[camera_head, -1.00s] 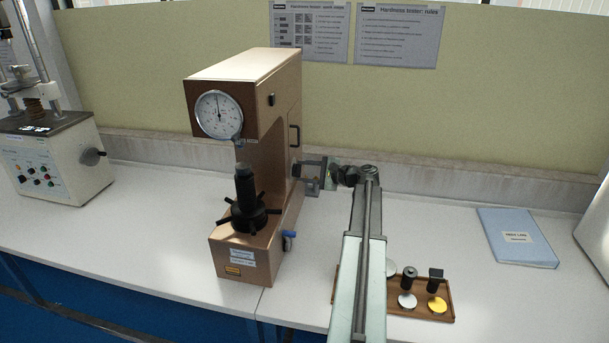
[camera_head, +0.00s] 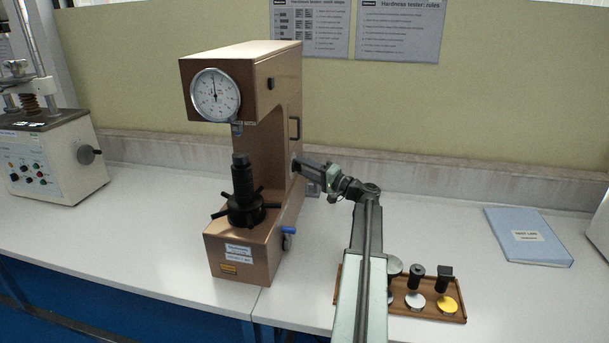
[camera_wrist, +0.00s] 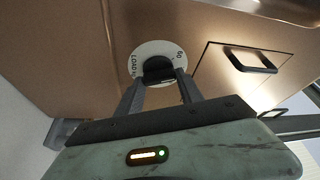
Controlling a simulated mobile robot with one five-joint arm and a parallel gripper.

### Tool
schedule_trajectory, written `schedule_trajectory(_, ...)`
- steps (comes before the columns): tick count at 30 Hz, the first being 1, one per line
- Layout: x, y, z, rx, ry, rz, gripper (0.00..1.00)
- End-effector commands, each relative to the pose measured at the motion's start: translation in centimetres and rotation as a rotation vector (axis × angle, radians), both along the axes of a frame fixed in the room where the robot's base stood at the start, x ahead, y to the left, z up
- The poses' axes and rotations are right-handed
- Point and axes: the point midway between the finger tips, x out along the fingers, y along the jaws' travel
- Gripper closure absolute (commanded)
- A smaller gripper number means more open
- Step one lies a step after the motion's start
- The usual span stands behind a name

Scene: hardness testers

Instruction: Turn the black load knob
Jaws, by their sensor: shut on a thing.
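The bronze hardness tester (camera_head: 268,115) stands on the white bench with its round dial gauge (camera_head: 215,95) facing forward. In the wrist view, the black load knob (camera_wrist: 157,68) sits on a pale round scale plate (camera_wrist: 141,55) marked "LOAD" and "60" on the tester's side. My gripper (camera_wrist: 160,84) is shut on the knob, one finger on each side. The fingers and the knob's near end hide part of the plate. In the head view my gripper (camera_head: 299,164) reaches the tester's right side, and the knob is hidden there.
A black handle (camera_wrist: 250,60) on a side panel is right of the knob. A blue-tipped lever (camera_head: 288,231) projects low on the tester. A wooden tray (camera_head: 440,314) with indenters and discs lies beside my arm. A blue folder (camera_head: 527,237) lies right.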

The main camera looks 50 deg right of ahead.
Motion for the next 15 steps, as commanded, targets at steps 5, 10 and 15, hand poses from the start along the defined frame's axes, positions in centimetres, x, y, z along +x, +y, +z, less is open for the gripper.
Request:
schedule_trajectory(5, 0.03, -0.05, -0.51, -0.129, -0.078, 0.002, 0.97)
schedule_trajectory(10, 0.03, -0.08, -0.43, -0.233, -0.142, 0.002, 0.97)
schedule_trajectory(15, 0.04, -0.1, -0.36, -0.307, -0.188, 0.001, 0.97)
